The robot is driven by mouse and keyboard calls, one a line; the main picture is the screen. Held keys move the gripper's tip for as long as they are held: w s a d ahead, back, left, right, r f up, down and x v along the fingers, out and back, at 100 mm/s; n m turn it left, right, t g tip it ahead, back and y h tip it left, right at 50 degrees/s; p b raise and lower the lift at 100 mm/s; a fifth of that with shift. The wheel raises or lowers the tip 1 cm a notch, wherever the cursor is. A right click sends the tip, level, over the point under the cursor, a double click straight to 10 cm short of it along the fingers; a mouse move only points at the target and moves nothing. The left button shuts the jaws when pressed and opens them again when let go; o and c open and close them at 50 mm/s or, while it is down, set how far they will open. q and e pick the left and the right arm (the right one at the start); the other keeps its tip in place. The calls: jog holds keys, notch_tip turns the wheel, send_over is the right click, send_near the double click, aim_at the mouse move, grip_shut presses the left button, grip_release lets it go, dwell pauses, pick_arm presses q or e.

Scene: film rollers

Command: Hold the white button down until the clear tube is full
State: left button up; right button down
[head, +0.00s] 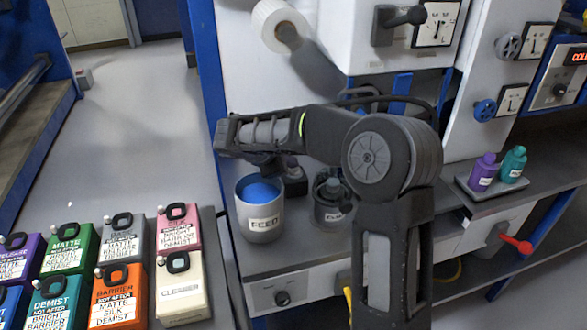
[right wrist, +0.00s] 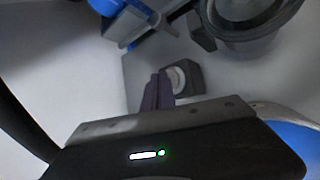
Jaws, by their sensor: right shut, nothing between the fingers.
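The white button (right wrist: 177,80) shows in the right wrist view, set in a small dark block (right wrist: 190,76). The block also shows in the head view (head: 296,181), between two containers, partly covered by my arm. My right gripper (right wrist: 160,76) is shut and empty, its dark fingertips just left of the button in the picture. I cannot tell whether they touch it. In the head view my right gripper (head: 268,162) hangs below my wrist, mostly hidden. I cannot make out a clear tube in either view. My left gripper is out of view.
A grey FEED cup (head: 263,225) with blue contents stands left of the block. A dark round pot (head: 331,210) stands right of it, partly behind my arm. Several labelled cans (head: 122,295) stand at left. Purple (head: 485,173) and teal (head: 513,164) bottles sit on a tray at right.

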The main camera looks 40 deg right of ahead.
aim_at(293, 171)
jog(key=shift+s+d+f, duration=0.1)
jog(key=shift+s+f, duration=0.1)
jog(key=shift+f, duration=0.25)
jog(key=shift+s+d+f, duration=0.1)
jog(key=shift+s+f, duration=0.05)
jog(key=shift+f, duration=0.25)
jog(key=shift+w+d+r+p, duration=0.15)
jog(key=shift+d+r+p, duration=0.1)
jog(key=shift+r+p, duration=0.25)
jog(key=shift+r, duration=0.3)
jog(key=shift+d+r, duration=0.1)
jog(key=shift+r, duration=0.1)
notch_tip(293, 171, up, 4)
jog(key=p, duration=0.3)
jog(key=shift+w+d+f, duration=0.1)
jog(key=shift+d+f, duration=0.05)
jog(key=shift+f, duration=0.1)
jog(key=shift+r+p, duration=0.35)
jog(key=shift+r, duration=0.25)
jog(key=shift+a, duration=0.2)
